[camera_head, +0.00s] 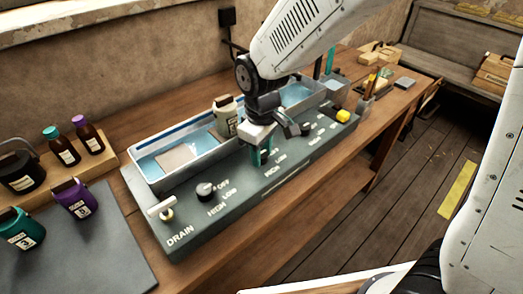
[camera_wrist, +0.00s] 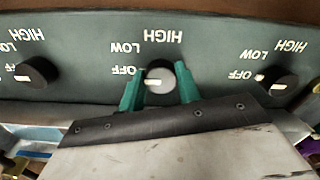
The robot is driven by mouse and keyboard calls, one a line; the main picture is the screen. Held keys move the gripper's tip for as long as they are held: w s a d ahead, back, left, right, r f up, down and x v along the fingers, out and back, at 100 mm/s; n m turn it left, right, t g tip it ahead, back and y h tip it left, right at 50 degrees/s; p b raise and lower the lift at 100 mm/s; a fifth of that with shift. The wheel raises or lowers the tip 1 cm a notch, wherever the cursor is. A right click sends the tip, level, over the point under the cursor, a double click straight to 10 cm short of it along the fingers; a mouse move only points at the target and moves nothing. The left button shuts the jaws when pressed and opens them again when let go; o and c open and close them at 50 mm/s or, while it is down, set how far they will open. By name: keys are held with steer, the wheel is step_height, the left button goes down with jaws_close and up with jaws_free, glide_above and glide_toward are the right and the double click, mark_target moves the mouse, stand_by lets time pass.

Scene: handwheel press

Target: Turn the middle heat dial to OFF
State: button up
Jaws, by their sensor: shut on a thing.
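In the head view, my gripper (camera_head: 262,157) reaches down to the panel (camera_head: 240,200) and hides the middle dial.
A similar dial stands on each side, at left (camera_wrist: 38,73) and right (camera_wrist: 283,77) in the wrist view. A white-handled drain valve (camera_head: 163,209) is at the panel's near end. A water bath (camera_head: 185,155) with a pale bottle (camera_head: 226,116) is behind. A yellow knob (camera_head: 342,116) stands beyond.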

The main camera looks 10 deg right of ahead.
steer(key=shift+r, duration=0.1)
steer(key=o, duration=1)
steer(key=shift+c, duration=0.2)
step_height(320, 180, up, 8)
steer(key=shift+f, duration=0.15)
steer(key=s+d+r+m, duration=0.3)
steer(key=s+d+m, duration=0.2)
steer(key=s+d, duration=0.4)
steer(key=s+d+r+m+t, duration=0.1)
steer(key=s+d+r+m, duration=0.3)
steer(key=s+d, duration=0.6)
steer(key=shift+s+d+r+m, duration=0.15)
steer(key=shift+d+r+m, duration=0.1)
steer(key=shift+d+m, duration=0.35)
